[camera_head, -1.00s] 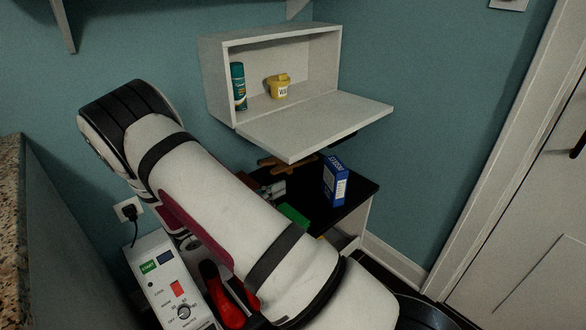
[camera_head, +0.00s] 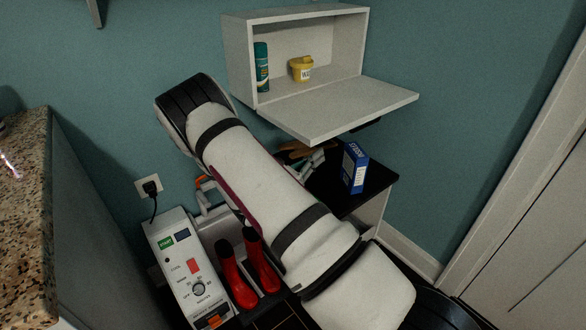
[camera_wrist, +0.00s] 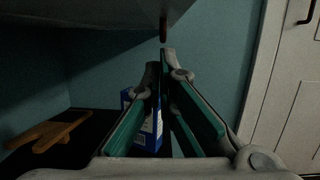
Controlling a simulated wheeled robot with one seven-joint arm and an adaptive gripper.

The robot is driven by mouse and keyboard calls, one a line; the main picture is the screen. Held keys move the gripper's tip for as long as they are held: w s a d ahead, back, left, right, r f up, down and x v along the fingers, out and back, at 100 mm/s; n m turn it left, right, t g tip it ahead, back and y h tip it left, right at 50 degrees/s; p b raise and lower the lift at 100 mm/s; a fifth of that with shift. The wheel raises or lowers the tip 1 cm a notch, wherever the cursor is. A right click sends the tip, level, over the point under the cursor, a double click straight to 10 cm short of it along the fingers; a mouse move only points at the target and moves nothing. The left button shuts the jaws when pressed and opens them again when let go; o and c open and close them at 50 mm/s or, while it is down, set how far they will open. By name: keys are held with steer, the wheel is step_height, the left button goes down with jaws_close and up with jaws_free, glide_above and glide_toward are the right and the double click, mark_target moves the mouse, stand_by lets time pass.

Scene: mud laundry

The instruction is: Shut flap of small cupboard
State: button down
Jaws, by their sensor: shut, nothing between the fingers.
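The small white wall cupboard (camera_head: 238,55) is open in the head view. Its flap (camera_head: 345,112) hangs down as a roughly level shelf, with a dark handle (camera_head: 368,124) under its outer edge. In the wrist view the flap's underside (camera_wrist: 85,10) spans the top left, and a narrow brownish piece, perhaps the handle, hangs just above the fingertips. My gripper (camera_wrist: 164,62) is shut and empty below the flap; I cannot tell whether it touches. In the head view my arm largely hides it. A teal can (camera_head: 262,68) and a yellow tub (camera_head: 302,69) stand inside the cupboard.
A black-topped low cabinet (camera_head: 378,182) stands below, carrying a blue box (camera_head: 355,166) and a brown wooden item (camera_wrist: 48,132). Red boots (camera_head: 233,275) and a white control panel (camera_head: 185,265) are at lower left. A speckled counter (camera_head: 25,200) bounds the left; a door is at right.

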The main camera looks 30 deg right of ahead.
mark_target(315, 140)
steer(key=shift+w+r, duration=0.1)
steer(key=shift+r, duration=1.85)
step_height(315, 140, up, 2)
steer(key=shift+a+n+p, duration=0.15)
steer(key=shift+n+p, duration=0.35)
steer(key=shift+p, duration=0.45)
step_height(315, 140, up, 8)
steer(key=n+t+p, duration=0.1)
steer(key=n+p, duration=0.1)
steer(key=p, duration=0.1)
steer(key=n+p, duration=0.2)
steer(key=p, duration=0.2)
steer(key=shift+w+t+y, duration=0.15)
steer(key=shift+t+y, duration=0.15)
steer(key=shift+t, duration=0.1)
steer(key=w+r+n+t+y+p, duration=0.1)
steer(key=w+r+n+p, duration=0.5)
steer(key=w+r+n, duration=0.8)
steer(key=shift+w+d+r+t+y, duration=0.35)
steer(key=shift+w+r+y, duration=0.55)
steer(key=shift+w+r, duration=1.4)
